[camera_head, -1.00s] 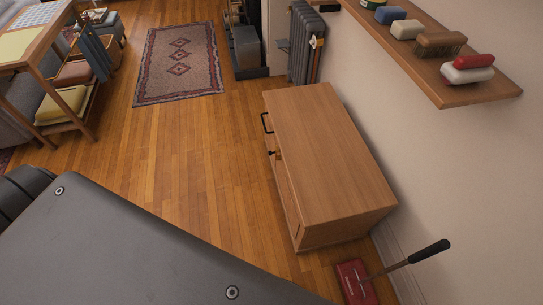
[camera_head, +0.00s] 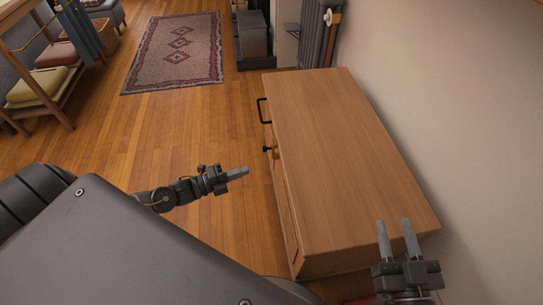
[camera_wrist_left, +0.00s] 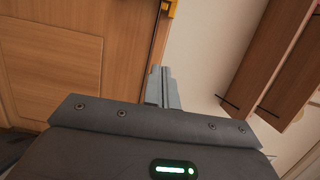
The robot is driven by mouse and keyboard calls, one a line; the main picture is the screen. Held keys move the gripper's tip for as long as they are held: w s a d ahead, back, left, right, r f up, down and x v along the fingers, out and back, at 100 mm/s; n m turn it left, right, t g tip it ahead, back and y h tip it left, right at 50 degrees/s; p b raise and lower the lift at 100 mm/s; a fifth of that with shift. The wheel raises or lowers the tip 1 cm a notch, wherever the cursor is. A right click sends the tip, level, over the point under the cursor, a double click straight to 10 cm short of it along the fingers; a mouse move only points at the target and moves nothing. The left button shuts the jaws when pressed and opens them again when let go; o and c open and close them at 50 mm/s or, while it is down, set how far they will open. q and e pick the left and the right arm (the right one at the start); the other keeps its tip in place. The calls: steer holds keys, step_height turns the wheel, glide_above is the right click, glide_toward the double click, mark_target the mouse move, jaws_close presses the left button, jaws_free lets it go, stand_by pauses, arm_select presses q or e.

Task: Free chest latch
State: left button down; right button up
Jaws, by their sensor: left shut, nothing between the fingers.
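The wooden chest (camera_head: 345,155) stands against the wall at the right of the head view. A black handle (camera_head: 262,111) and a brass latch with a dark knob (camera_head: 272,150) sit on its left-facing front near the top edge. My left gripper (camera_head: 240,172) is shut and empty, apart from the chest front and a little left of and below the latch. In the left wrist view its fingers (camera_wrist_left: 161,88) are together, with the chest's panelled front (camera_wrist_left: 60,60) and a yellow latch part (camera_wrist_left: 170,7) beyond. My right gripper (camera_head: 399,232) is open and empty by the chest's near right corner.
A patterned rug (camera_head: 175,52) lies on the wooden floor at the back. A radiator (camera_head: 319,32) stands beyond the chest. A wooden rack with cushions (camera_head: 45,80) is at the far left. The floor left of the chest is clear.

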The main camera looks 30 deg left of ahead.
mark_target(281, 158)
arm_select(q)
steer(key=shift+r+m, duration=0.3)
arm_select(e)
steer(key=shift+s+r, duration=0.2)
steer(key=shift+r, duration=0.45)
arm_select(q)
steer(key=shift+w+d, duration=0.1)
